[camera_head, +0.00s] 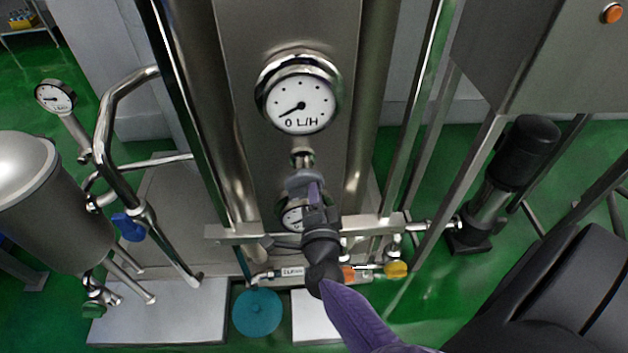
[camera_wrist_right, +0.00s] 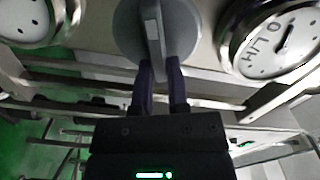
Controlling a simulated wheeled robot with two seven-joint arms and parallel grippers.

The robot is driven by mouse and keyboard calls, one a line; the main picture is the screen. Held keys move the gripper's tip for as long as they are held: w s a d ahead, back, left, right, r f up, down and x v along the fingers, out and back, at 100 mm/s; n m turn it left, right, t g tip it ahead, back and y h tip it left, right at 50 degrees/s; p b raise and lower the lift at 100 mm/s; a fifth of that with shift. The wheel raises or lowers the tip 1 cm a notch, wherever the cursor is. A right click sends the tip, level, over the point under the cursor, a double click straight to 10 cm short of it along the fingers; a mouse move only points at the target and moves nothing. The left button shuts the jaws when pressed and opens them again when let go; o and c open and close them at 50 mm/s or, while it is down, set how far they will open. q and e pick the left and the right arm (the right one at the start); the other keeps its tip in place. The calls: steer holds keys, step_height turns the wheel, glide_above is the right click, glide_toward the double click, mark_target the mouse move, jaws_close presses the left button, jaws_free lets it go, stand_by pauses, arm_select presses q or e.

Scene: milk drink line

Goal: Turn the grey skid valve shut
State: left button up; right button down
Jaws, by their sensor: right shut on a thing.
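The grey skid valve (camera_head: 302,180) sits on the front of the steel skid, just below the large round gauge (camera_head: 301,103) marked L/H. In the right wrist view the valve is a round grey knob (camera_wrist_right: 184,28) with a raised bar across its face. The bar stands close to upright in that view. My right gripper (camera_head: 315,193) is at the valve, and its two dark fingers (camera_wrist_right: 160,80) are shut on the lower end of the bar. In the head view the gripper and wrist hide part of the valve. My left gripper is not in view.
A smaller gauge (camera_head: 293,217) sits just below the valve, partly behind my gripper. A steel crossbar (camera_head: 232,235) runs below it. A yellow valve (camera_head: 396,270) is lower right, and a blue-handled valve (camera_head: 128,226) is left. A black pump (camera_head: 522,152) stands at the right.

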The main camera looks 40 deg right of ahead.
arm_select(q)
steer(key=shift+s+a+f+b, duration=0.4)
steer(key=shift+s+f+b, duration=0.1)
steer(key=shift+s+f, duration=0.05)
arm_select(e)
steer(key=shift+f+m, duration=0.25)
steer(key=shift+m, duration=0.8)
steer(key=shift+f+m, duration=0.2)
steer(key=shift+m, duration=0.85)
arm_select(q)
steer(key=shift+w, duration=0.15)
arm_select(e)
steer(key=c, duration=0.6)
jaws_free()
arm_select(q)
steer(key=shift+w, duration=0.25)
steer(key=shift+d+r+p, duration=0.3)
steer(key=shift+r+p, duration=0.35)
arm_select(e)
steer(key=v, duration=1)
